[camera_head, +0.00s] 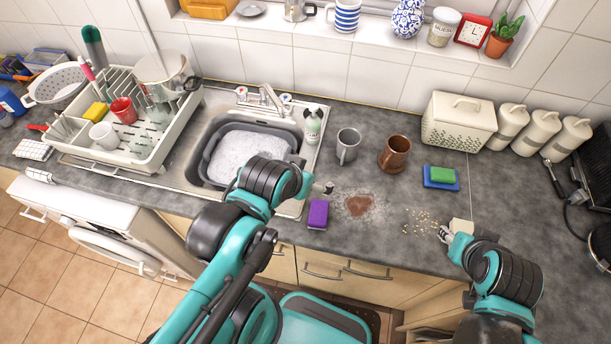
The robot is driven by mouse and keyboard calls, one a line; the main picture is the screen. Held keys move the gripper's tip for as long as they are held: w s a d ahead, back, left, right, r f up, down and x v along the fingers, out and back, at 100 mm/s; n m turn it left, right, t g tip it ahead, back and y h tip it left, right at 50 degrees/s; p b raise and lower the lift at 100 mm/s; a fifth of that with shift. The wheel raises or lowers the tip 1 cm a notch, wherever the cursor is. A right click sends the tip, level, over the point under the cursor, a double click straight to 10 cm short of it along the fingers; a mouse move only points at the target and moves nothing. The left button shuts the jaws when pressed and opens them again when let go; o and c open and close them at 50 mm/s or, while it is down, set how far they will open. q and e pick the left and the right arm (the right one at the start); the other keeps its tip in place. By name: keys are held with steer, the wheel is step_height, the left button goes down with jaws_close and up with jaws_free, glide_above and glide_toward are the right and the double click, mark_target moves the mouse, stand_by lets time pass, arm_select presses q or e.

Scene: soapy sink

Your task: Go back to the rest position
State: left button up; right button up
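My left gripper (326,188) is over the counter just right of the sink, above and beyond the purple sponge (318,214). It seems to hold nothing, but its fingers are too small to judge. My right gripper (445,235) is low at the counter's front edge, right of a patch of crumbs (420,222). A small cream block (462,226) is right beside it; I cannot tell whether they touch. A brown stain (359,206) with whitish specks lies between the two grippers.
The sink (205,133) holds a grey basin of suds (243,146). A loaded dish rack (150,150) is left.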

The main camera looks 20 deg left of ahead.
steer(key=shift+f, duration=0.1)
step_height(320, 180, down, 12)
steer(key=b, duration=1.2)
